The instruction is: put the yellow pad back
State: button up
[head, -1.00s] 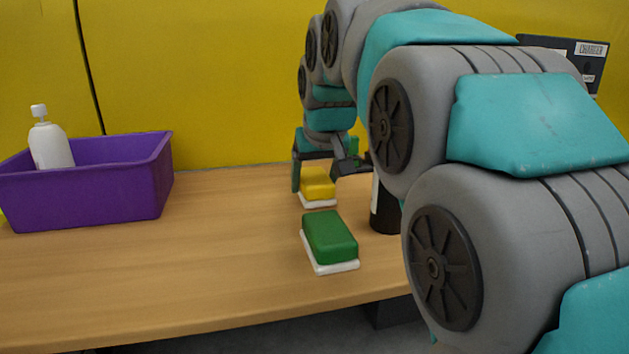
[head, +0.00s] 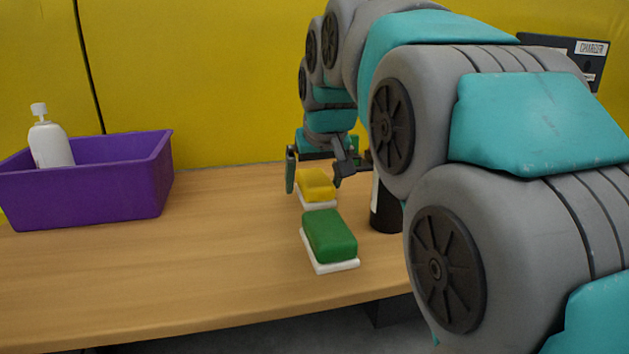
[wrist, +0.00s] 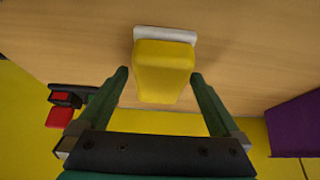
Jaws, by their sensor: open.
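The yellow pad (head: 316,184) rests on a white base (head: 319,205) on the wooden table, behind the green pad. In the wrist view the yellow pad (wrist: 164,72) lies between my fingers, with the white base (wrist: 165,34) showing past its far end. My gripper (head: 314,187) is open around the yellow pad, one finger on each side. In the wrist view gaps show between the pad and both fingers. The green pad (head: 330,236) sits on its own white base (head: 337,267), nearer the front edge.
A purple bin (head: 85,190) with a white pump bottle (head: 49,145) stands at the left. A dark cylinder (head: 385,212), partly hidden by my arm, stands right of the pads. The table between bin and pads is clear. A yellow wall (head: 200,80) is behind.

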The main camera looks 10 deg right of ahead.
jog(key=v, duration=1.2)
jog(key=shift+b, duration=0.3)
